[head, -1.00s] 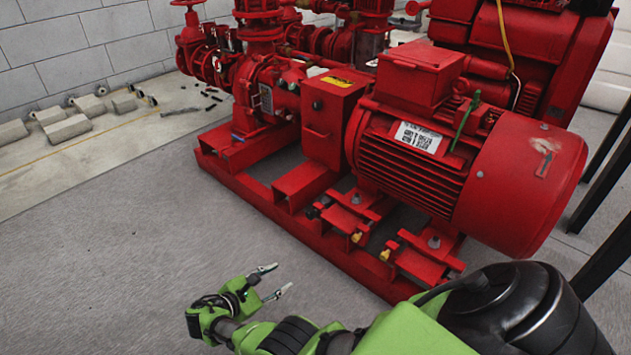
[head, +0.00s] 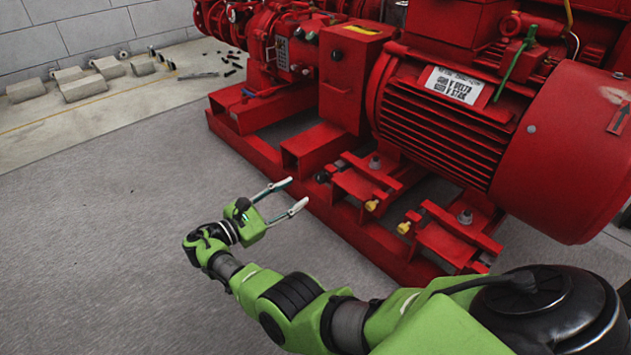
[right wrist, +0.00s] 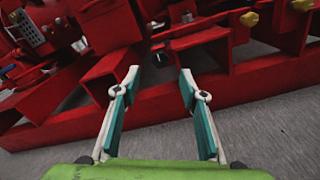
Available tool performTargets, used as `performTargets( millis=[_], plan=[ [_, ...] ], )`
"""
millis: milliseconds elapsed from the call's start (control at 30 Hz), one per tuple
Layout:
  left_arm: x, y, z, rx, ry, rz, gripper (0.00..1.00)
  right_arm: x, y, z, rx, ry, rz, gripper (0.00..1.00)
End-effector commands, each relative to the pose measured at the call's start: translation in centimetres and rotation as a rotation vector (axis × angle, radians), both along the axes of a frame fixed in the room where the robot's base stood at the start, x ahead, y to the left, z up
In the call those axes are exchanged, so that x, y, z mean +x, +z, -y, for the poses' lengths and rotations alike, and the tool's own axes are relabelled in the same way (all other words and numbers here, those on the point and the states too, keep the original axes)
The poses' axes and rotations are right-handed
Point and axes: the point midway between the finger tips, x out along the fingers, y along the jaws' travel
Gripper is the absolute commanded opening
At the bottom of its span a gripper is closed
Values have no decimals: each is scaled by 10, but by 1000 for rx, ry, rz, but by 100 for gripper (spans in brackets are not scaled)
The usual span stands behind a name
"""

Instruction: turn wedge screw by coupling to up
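Small screw heads stick out by the red motor feet on the base frame. A black one (head: 323,176) is at the left foot, closest to the coupling box (head: 350,75). Two yellow ones are further right, one at the left foot (head: 371,205) and one at the right foot (head: 403,227). I cannot tell for sure which is the wedge screw by the coupling, or how it is turned. My right gripper (head: 298,191) is open and empty, left of the screws and apart from them. In the right wrist view its spread fingers (right wrist: 159,72) point at the frame. My left gripper is not in view.
The red base rail (head: 340,215) runs along the front of the pumpset. The large red motor (head: 560,150) overhangs at the right. The grey floor (head: 110,240) to the left is clear. Concrete blocks (head: 95,85) lie by the wall.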

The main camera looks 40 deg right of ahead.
Motion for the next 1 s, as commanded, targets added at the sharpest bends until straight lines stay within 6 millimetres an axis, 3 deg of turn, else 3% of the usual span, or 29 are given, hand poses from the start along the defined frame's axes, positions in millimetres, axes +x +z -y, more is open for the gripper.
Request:
performTargets(
  millis=[200, 400, 833, 1000],
  plan=[
    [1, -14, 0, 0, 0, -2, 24, 3, -5, 47, 0, -2, 0, 39],
    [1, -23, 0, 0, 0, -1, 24, 6, -3, 75, 1, -1, 1, 39],
    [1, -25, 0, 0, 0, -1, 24, 7, -1, 85, 1, 2, -1, 39],
    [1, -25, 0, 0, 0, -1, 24, 7, -1, 85, 1, 2, -1, 0]
  ],
)
